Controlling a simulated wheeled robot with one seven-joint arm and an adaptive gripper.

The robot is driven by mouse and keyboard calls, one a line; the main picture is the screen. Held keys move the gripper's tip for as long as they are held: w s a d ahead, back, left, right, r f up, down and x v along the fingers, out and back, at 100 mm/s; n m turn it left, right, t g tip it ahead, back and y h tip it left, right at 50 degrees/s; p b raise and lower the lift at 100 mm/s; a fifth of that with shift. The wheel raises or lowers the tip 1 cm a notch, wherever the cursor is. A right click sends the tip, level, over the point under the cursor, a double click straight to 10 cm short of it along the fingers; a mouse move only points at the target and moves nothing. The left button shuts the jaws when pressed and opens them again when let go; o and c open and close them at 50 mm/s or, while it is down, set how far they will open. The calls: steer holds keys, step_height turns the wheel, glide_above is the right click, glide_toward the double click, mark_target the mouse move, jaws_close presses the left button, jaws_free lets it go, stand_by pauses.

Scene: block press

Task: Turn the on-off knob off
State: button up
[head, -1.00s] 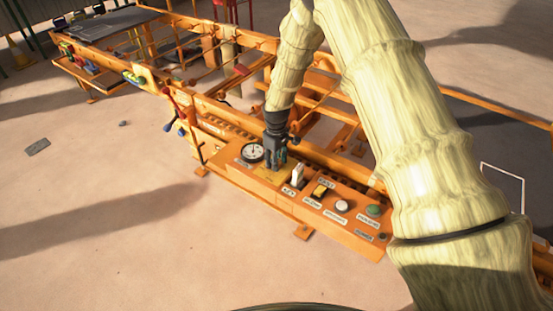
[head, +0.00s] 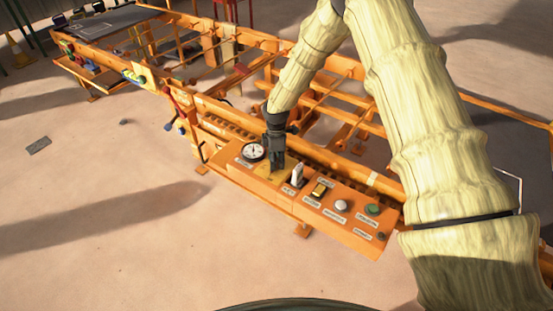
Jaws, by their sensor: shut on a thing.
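The orange control panel (head: 262,185) runs along the near side of the orange machine. My gripper (head: 276,168) points down at the panel's left part, over a yellow plate between the round gauge and the white lever. Its dark fingers are shut on what appears to be the on-off knob. The knob itself is hidden by the fingers, so its turned position cannot be told.
A round white gauge (head: 253,152) is left of my gripper. A white lever (head: 297,176), a yellow switch (head: 319,189), a white button (head: 341,206) and a green button (head: 372,209) are to its right. Red and blue levers (head: 175,115) stand further left.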

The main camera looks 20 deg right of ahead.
mark_target(277, 161)
steer(key=shift+w+n, duration=0.1)
steer(key=shift+n, duration=0.2)
stand_by(0.4)
steer(key=o, duration=1)
steer(key=shift+o, duration=0.2)
steer(key=shift+r, duration=0.1)
step_height(277, 161, up, 12)
